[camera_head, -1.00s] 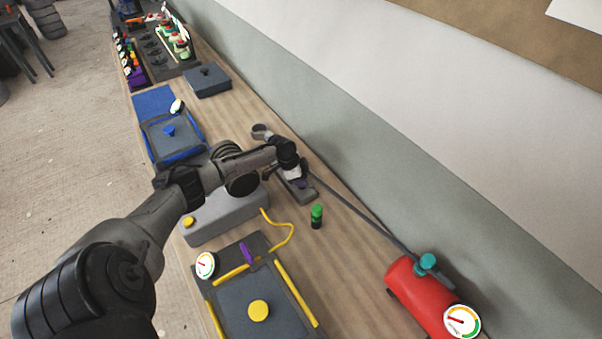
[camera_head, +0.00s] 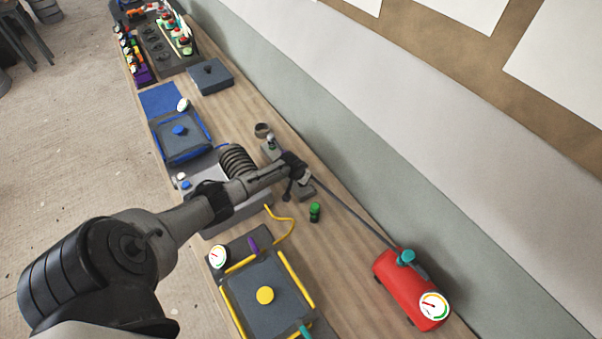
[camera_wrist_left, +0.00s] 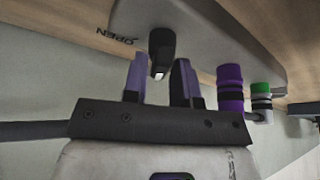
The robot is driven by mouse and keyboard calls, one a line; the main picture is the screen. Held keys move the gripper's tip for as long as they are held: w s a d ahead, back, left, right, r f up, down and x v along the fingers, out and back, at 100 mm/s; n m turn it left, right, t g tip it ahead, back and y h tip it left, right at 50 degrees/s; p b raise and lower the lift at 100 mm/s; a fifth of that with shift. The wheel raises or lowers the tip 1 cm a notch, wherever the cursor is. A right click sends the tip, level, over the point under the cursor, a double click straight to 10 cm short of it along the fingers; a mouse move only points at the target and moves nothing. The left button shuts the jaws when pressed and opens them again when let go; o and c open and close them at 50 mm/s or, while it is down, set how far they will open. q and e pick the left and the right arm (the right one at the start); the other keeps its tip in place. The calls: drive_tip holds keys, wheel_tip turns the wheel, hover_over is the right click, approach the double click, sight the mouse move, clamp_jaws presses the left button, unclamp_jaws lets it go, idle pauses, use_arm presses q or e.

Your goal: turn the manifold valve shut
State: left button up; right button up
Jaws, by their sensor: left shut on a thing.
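The manifold (camera_head: 307,192) is a small grey block on the bench, mostly hidden by my left arm in the head view. A short black valve handle (camera_wrist_left: 161,48) sticks out from the plate. My left gripper (camera_wrist_left: 160,75) has its purple-padded fingers on either side of the handle and is shut on it. The gripper also shows small at the manifold in the head view (camera_head: 297,180). My right gripper is in neither view.
A yellow-edged mould (camera_head: 262,318) and blue-edged mould (camera_head: 179,150) lie along the bench. Purple (camera_wrist_left: 230,92) and green couplings (camera_wrist_left: 261,92) sit beside the gripper.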

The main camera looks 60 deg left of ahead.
use_arm(q)
drive_tip(key=shift+d+n+g+y+p, duration=0.1)
drive_tip(key=shift+n+g+y+p, duration=0.2)
drive_tip(key=shift+n+p, duration=0.65)
drive_tip(key=shift+f+n+g+y, duration=0.1)
drive_tip(key=shift+n+g+y, duration=0.2)
drive_tip(key=shift+n, duration=0.95)
drive_tip(key=shift+s, duration=0.1)
drive_tip(key=shift+f, duration=0.1)
drive_tip(key=o, duration=0.8)
drive_tip(key=shift+c, duration=0.2)
